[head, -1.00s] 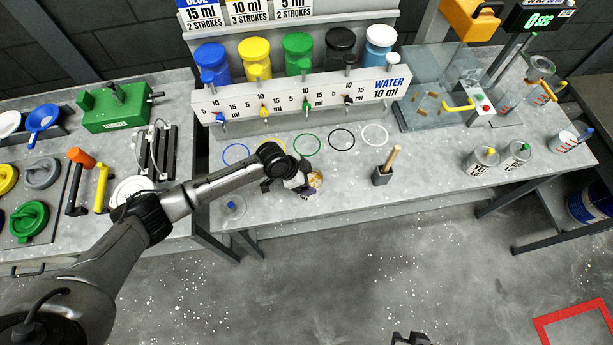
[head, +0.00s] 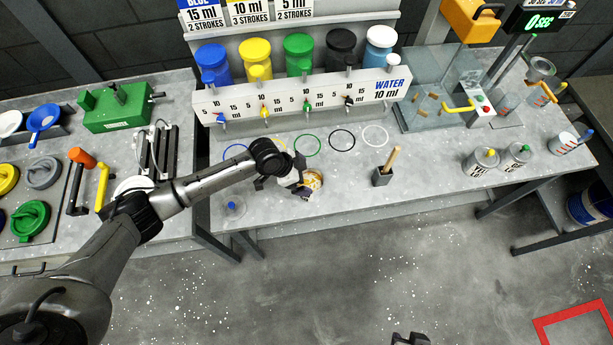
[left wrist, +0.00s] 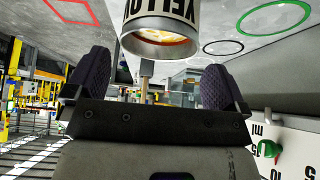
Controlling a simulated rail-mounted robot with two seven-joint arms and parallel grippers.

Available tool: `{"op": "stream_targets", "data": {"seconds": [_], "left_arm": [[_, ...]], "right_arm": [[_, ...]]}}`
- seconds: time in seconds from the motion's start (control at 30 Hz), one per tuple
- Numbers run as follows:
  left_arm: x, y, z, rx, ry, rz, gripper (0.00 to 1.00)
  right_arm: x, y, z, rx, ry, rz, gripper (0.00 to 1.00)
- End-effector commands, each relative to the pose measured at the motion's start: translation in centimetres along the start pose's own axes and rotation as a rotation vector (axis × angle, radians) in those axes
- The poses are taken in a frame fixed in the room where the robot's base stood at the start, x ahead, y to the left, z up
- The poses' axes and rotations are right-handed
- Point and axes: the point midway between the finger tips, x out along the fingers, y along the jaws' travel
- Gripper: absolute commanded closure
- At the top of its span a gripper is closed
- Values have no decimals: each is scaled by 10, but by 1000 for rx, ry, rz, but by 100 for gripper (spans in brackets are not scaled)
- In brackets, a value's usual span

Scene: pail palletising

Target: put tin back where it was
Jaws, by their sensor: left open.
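The tin (head: 313,181), with a light rim and yellowish contents, stands on the grey bench near its front edge. In the left wrist view the tin (left wrist: 160,22) shows the word YELLOW on its white wall. My left gripper (head: 301,186) is just left of the tin in the head view, partly covering it. In the left wrist view its dark fingers (left wrist: 155,82) are spread wide, with nothing between them and the tin beyond their tips. A dark part, seemingly my right gripper (head: 410,339), shows at the bottom edge; its jaws are unclear.
Coloured rings, including a green ring (head: 307,146) and a black ring (head: 342,140), lie behind the tin, before the pump dispenser (head: 300,95). A holder (head: 382,176) with a wooden stick stands to the right. Two tins (head: 480,161) (head: 514,157) stand farther right.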

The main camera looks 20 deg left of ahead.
Motion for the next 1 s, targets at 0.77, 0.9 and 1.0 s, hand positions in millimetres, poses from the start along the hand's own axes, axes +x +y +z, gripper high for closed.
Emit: {"op": "stream_targets", "data": {"seconds": [0.77, 0.9, 1.0], "left_arm": [[-90, 0, 0, 0, -1, 0, 0], [-87, 7, 0, 1, 0, 6, 0], [-77, 30, 1, 3, 0, 19, 0]], "right_arm": [[-4, 2, -1, -8, -1, 6, 57], [-4, 3, -1, -8, -1, 6, 57], [-4, 2, -1, -7, -1, 6, 57]]}}
